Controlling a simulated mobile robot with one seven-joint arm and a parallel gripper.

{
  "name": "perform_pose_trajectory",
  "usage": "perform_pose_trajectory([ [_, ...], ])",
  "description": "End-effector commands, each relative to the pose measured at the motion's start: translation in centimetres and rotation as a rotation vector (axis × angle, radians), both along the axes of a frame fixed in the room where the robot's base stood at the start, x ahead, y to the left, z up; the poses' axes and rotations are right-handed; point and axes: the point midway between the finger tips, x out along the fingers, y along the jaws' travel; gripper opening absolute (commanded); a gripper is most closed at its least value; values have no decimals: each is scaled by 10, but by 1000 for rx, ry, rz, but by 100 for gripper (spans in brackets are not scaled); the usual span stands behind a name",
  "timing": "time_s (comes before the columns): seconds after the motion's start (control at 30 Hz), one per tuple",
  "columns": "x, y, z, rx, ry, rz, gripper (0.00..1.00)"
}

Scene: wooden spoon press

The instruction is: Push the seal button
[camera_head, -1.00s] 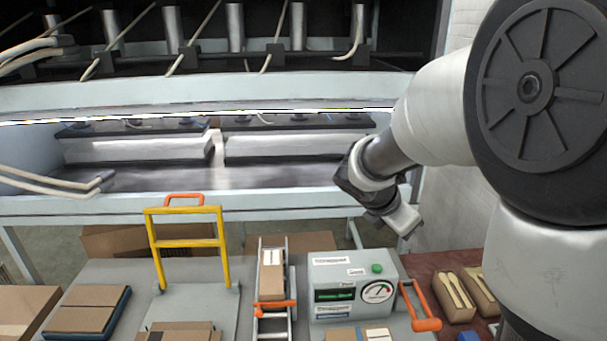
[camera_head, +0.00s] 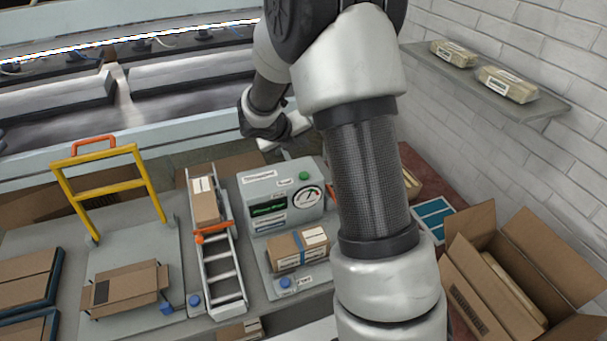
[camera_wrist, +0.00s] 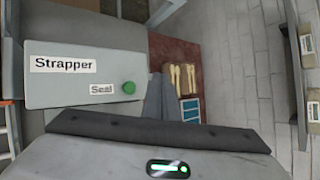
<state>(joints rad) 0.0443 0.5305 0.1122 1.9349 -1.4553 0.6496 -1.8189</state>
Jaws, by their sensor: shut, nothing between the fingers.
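The strapper (camera_head: 262,187) is a light grey box with a green display and a round dial, left of my arm in the head view. Its top also shows in the wrist view (camera_wrist: 60,92), with labels "Strapper" and "Seal". The green seal button (camera_wrist: 129,88) sits right of the "Seal" label. It also shows on the strapper's top in the head view (camera_head: 304,175). My gripper (camera_wrist: 160,80) is shut and empty; its fingers appear just right of the button in the wrist view. I cannot tell their height above it. My arm hides the fingertips in the head view.
A cardboard box with a blue strap (camera_head: 298,250) lies in front of the strapper. A ladder-like roller rack (camera_head: 224,275) and a yellow-handled cart (camera_head: 108,185) stand left. An open carton (camera_head: 470,285) is at right, below a wall shelf (camera_head: 490,80).

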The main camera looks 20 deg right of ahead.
Motion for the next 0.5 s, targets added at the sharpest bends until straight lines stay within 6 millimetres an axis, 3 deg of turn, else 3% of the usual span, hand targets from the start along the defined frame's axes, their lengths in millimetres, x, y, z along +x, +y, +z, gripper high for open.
perform_pose_trajectory([
  [0.27,0,0,-26,0,2,-1,0],
  [0.5,0,0,-64,0,1,-1,0],
])
